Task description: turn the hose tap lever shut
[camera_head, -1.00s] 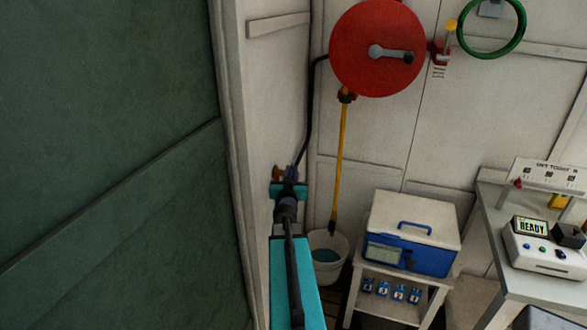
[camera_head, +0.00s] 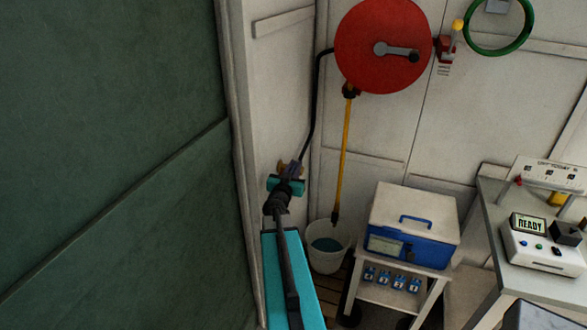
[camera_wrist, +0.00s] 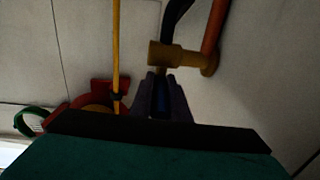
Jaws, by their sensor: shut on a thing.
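The hose tap is a brass fitting (camera_wrist: 180,57) on the wall, at upper middle in the wrist view. It shows as a small brass spot (camera_head: 282,168) beside my gripper in the head view. Its blue lever (camera_wrist: 161,97) stands between my two dark purple-grey fingers in the wrist view. My gripper (camera_wrist: 161,88) is shut on the lever, with the fingertips just below the brass body. In the head view my gripper (camera_head: 294,168) is at the left wall, and its fingers cover most of the lever and part of the tap. The lever's exact angle is hard to tell.
A black hose (camera_head: 312,110) runs from the tap to the red reel (camera_head: 372,60). A yellow hose (camera_head: 345,150) hangs into a white bucket (camera_head: 327,262). A blue-white box (camera_head: 412,220) on a stand is to the right. A green panel (camera_head: 110,200) fills the left.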

